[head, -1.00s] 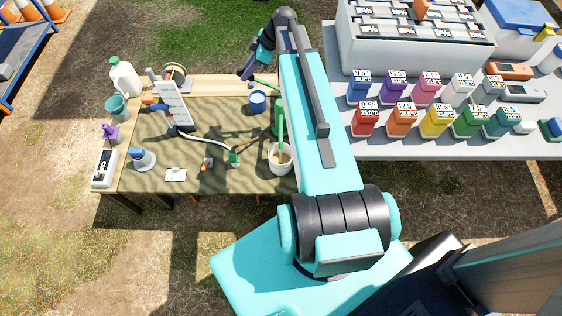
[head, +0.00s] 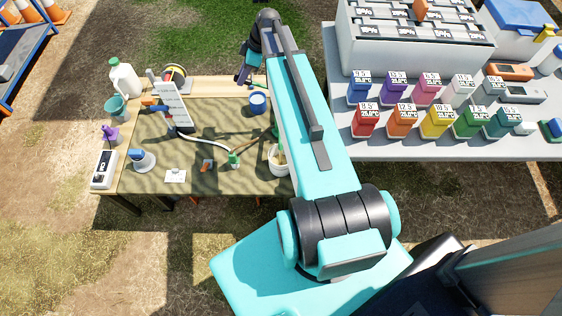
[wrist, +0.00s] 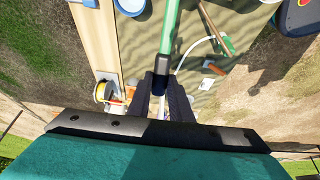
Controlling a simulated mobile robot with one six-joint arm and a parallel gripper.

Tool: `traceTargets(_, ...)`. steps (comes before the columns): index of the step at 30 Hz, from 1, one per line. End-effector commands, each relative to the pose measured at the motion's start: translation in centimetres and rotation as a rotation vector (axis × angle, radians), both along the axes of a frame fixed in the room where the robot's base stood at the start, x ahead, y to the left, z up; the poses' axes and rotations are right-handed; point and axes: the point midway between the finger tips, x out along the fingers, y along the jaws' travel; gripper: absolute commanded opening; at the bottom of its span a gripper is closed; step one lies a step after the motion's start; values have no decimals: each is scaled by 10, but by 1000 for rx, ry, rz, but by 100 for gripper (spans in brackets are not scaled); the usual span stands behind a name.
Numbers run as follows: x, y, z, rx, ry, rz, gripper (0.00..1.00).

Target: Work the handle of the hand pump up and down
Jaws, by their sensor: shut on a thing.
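In the wrist view, the hand pump's green handle (wrist: 171,25) runs down from the top edge to a dark end sleeve. My gripper (wrist: 162,85) is shut around this dark end, with a finger on each side. In the head view my gripper (head: 244,76) is over the back edge of the work table, and a short piece of the green handle (head: 257,85) shows beside it. The pump body is mostly hidden behind my arm. A white bucket (head: 275,160) stands near the table's right end, partly covered by my arm.
The table (head: 215,135) has a green-brown cloth. A pale hose curves across the cloth. A grey counter (head: 440,148) with coloured bottles is right.

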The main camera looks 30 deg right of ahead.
Motion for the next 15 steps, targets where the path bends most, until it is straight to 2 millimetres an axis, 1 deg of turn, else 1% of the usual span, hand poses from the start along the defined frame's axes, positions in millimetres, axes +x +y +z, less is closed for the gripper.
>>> traceTargets(1,0,1,-7,-29,25,4,3)
traceTargets(15,11,17,-47,-261,182,2,3)
